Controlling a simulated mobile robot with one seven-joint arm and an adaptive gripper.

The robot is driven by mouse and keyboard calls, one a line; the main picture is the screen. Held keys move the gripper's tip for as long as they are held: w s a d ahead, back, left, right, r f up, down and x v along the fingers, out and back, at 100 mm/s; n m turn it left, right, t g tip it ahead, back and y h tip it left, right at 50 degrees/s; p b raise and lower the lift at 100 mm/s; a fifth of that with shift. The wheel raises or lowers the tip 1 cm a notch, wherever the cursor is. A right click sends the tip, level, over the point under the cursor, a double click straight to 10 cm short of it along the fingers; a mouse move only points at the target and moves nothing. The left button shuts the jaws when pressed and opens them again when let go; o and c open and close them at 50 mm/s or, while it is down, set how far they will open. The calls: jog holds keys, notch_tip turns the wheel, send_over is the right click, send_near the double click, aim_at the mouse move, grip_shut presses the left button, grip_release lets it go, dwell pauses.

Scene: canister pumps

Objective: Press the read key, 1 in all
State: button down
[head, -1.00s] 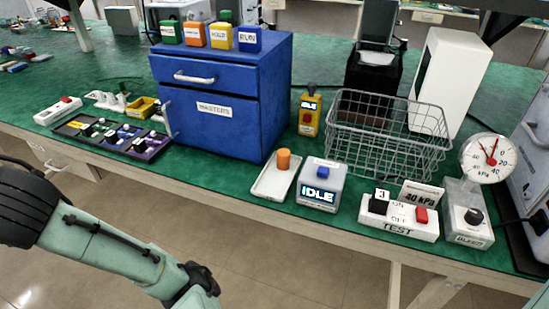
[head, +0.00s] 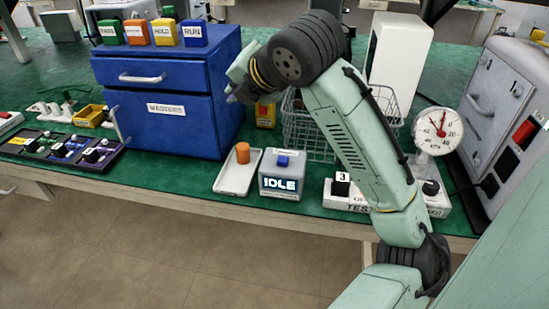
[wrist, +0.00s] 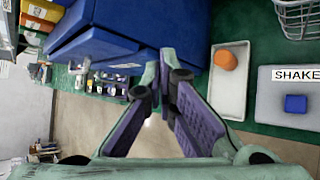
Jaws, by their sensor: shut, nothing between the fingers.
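No key reads "read" legibly in these views. A grey box (head: 271,188) with an IDLE display carries a blue key (head: 283,161) on top. In the wrist view the blue key (wrist: 295,103) sits beside a SHAKE label, at the right. The white TEST box (head: 335,202) with a black 3 block (head: 342,184) is partly covered by my arm. My gripper (head: 232,92) is shut and empty, raised near the blue cabinet's right side; its fingers (wrist: 166,78) converge in the wrist view, apart from the keys.
A white tray (head: 223,188) with an orange cylinder (head: 243,152) stands left of the grey box. The blue cabinet (head: 215,110), wire basket (head: 298,140) and dial gauge (head: 437,130) stand around. A panel of knobs (head: 60,152) lies left. The bench's front edge is close.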

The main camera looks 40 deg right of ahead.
jog(key=g+h, duration=0.1)
jog(key=g, duration=0.1)
send_over(286, 158)
notch_tip(286, 158, down, 2)
jog(key=shift+s+f, duration=0.1)
notch_tip(286, 158, down, 9)
jog(key=b, duration=0.6)
jog(key=shift+b, duration=0.4)
dwell(0.7)
jog(key=shift+f+b, duration=0.3)
jog(key=shift+b, duration=0.1)
jog(key=shift+f+b, duration=0.4)
jog(key=shift+f, duration=0.15)
dwell(0.6)
jog(key=shift+r, duration=0.2)
jog(key=shift+r+p, duration=0.75)
jog(key=shift+r, duration=0.05)
